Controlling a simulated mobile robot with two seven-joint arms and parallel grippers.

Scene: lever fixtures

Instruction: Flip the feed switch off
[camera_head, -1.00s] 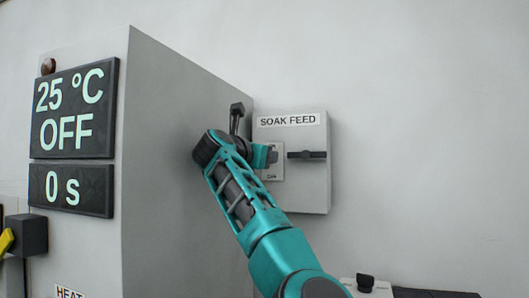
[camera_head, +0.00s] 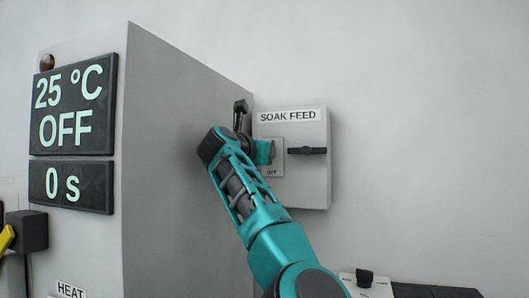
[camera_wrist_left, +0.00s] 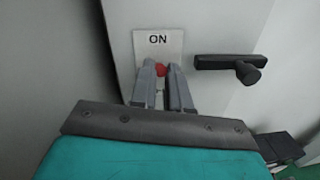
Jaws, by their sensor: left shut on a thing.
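The soak feed box (camera_head: 313,185) is a light grey box on the wall, labelled SOAK FEED at its top. Its switch plate (camera_head: 276,165) is partly hidden behind my left gripper (camera_head: 265,152) in the head view. In the left wrist view the plate (camera_wrist_left: 172,45) reads ON at its top, and a red switch lever tip (camera_wrist_left: 160,70) shows below that word. My left gripper (camera_wrist_left: 163,78) is shut on this lever, one finger on each side. The rest of the lever and the lower plate are hidden there. My right gripper is in neither view.
A black handle (camera_head: 307,151) sticks out right of the plate, close to the gripper. A large grey cabinet (camera_head: 175,190) with displays reading 25 °C, OFF and 0 s stands close on the left. A white box with a black knob (camera_head: 364,279) is at the bottom. The wall to the right is bare.

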